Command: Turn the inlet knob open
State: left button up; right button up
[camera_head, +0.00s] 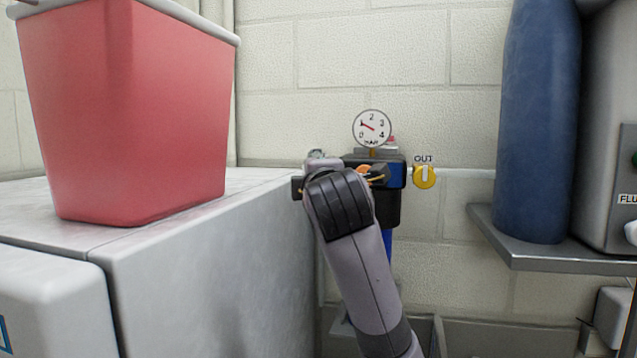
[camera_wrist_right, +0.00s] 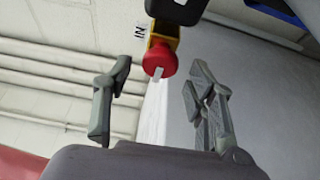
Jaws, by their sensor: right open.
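The inlet knob (camera_wrist_right: 160,57) is red with a white mark, beside an "IN" label (camera_wrist_right: 141,31) in the right wrist view. My right gripper (camera_wrist_right: 161,75) is open, with one finger to each side of the knob and a visible gap on both sides. Whether the knob is in depth between the fingertips is hard to tell. In the head view my right arm covers the inlet side of the dark regulator (camera_head: 388,206), hiding the red knob. My left gripper is in neither view.
A yellow knob (camera_head: 424,176) labelled "OUT" sits right of the regulator, below a round gauge (camera_head: 372,128). A red bin (camera_head: 135,110) stands on a white cabinet (camera_head: 210,250) at left. A blue cylinder (camera_head: 537,120) stands on a shelf (camera_head: 560,256) at right.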

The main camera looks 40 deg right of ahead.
jog(key=v, duration=1)
